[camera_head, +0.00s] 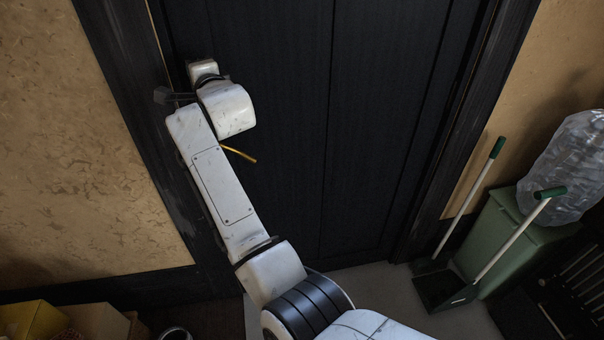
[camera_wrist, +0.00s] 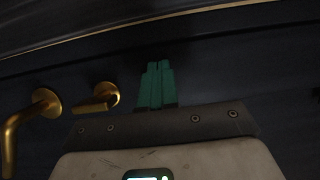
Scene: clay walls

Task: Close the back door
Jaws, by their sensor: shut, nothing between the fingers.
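The black back door (camera_head: 335,120) fills the middle of the head view, inside a dark frame (camera_head: 465,120). I cannot tell whether it is fully shut against the frame. A brass handle (camera_head: 238,153) shows beside my arm, partly hidden by it. In the wrist view there is a brass lever (camera_wrist: 22,125) at the left and a second brass fitting (camera_wrist: 103,97) nearer the middle. My gripper (camera_wrist: 158,68) shows green fingers held together and empty, close to the dark door surface (camera_wrist: 235,70) and right of the brass fittings. Whether the fingertips touch the door is unclear.
A green bin (camera_head: 515,235) with a clear plastic bag (camera_head: 568,165) stands at the right. Boxes (camera_head: 75,320) sit at the lower left. Bare floor (camera_head: 385,285) lies before the door.

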